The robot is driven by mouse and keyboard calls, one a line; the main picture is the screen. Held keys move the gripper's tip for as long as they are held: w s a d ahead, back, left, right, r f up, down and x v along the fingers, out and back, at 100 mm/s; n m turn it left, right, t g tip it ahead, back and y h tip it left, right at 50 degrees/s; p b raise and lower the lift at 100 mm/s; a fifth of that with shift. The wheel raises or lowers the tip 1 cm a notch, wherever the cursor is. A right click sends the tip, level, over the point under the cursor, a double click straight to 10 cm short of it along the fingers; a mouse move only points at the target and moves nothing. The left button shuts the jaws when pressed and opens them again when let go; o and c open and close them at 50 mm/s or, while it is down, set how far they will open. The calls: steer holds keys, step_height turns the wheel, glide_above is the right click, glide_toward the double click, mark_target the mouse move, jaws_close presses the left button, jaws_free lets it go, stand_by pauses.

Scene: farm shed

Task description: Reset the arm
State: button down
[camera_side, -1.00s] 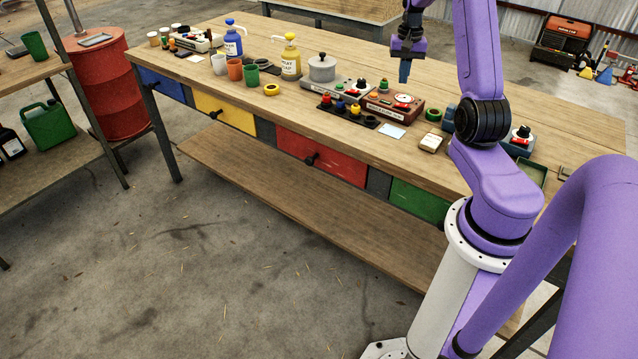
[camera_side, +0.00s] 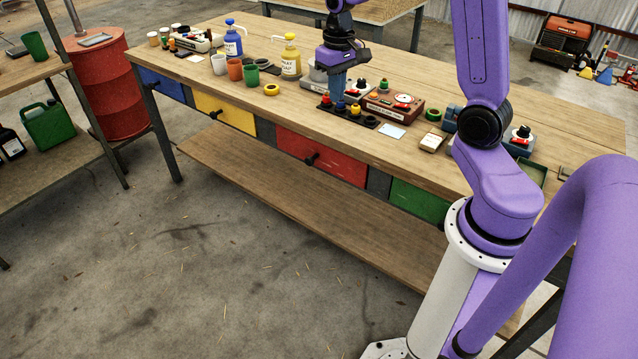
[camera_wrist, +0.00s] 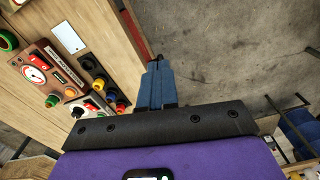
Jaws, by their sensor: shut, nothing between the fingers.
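My gripper (camera_side: 338,92) is in the side view above the front part of the wooden workbench (camera_side: 230,98), pointing down near the black strip of coloured knobs. Its blue fingers are together with nothing between them. In the wrist view the shut fingers of my gripper (camera_wrist: 154,84) lie near the bench's front edge, with the grey floor to their right. I cannot tell the exact height of the fingertips above the bench.
A red-brown control box (camera_side: 394,104) and the black knob strip (camera_side: 366,121) stand close to my gripper. A yellow pump bottle (camera_side: 291,58), a blue pump bottle (camera_side: 233,40) and several cups stand to the left. A yellow ring (camera_side: 271,89) lies near the front edge.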

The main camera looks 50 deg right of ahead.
steer(key=s+a+r+n, duration=0.2)
steer(key=s+a+n, duration=0.5)
steer(key=s+a, duration=0.5)
steer(key=s+a+n, duration=0.2)
steer(key=s+n, duration=0.2)
steer(key=s, duration=0.3)
steer(key=s+a+n, duration=0.3)
steer(key=s, duration=0.3)
steer(key=shift+s+a+f+n, duration=0.25)
steer(key=shift+s+f+n, duration=0.1)
steer(key=shift+f+n, duration=0.1)
